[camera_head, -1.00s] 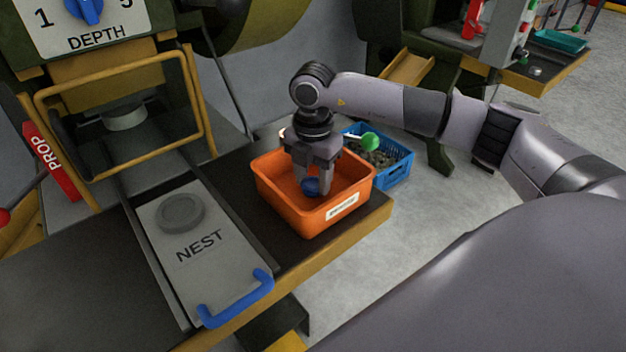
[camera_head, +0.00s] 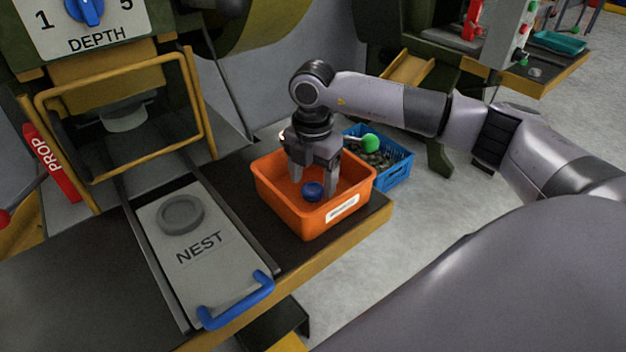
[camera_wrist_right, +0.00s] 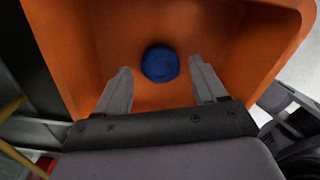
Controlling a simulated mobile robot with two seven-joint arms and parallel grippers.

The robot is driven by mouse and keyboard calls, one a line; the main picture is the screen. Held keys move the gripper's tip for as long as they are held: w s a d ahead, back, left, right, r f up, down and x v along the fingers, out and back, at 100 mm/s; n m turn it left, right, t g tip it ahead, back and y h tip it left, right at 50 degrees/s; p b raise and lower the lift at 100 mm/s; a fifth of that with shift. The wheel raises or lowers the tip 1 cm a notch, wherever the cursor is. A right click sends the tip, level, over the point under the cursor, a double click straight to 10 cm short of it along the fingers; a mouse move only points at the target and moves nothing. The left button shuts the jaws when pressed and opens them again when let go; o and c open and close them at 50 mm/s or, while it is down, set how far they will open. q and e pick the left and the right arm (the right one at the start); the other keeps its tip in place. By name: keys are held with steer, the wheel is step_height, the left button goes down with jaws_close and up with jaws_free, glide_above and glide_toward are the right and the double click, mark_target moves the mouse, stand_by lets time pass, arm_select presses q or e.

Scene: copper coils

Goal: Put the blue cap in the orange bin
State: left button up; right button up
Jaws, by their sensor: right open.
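The blue cap (camera_head: 313,191) is inside the orange bin (camera_head: 277,202), near its front wall. The bin stands on the dark bench top and carries a white label on its front. My right gripper (camera_head: 313,187) is open, with its fingertips down inside the bin on either side of the cap. In the right wrist view the cap (camera_wrist_right: 160,64) lies just beyond the two spread fingertips (camera_wrist_right: 160,70), with clear gaps on both sides, over the orange floor of the bin (camera_wrist_right: 100,40). My left gripper is not in view.
The grey NEST slide (camera_head: 200,270) with a round disc and blue handle lies left of the bin. A yellow guard frame (camera_head: 120,75) stands behind it. A blue crate (camera_head: 397,172) and a rod with a green knob (camera_head: 370,143) are behind and right of the bin.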

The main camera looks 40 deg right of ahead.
mark_target(313, 187)
step_height(313, 187, up, 11)
steer(key=p, duration=0.1)
steer(key=shift+f, duration=0.15)
stand_by(0.5)
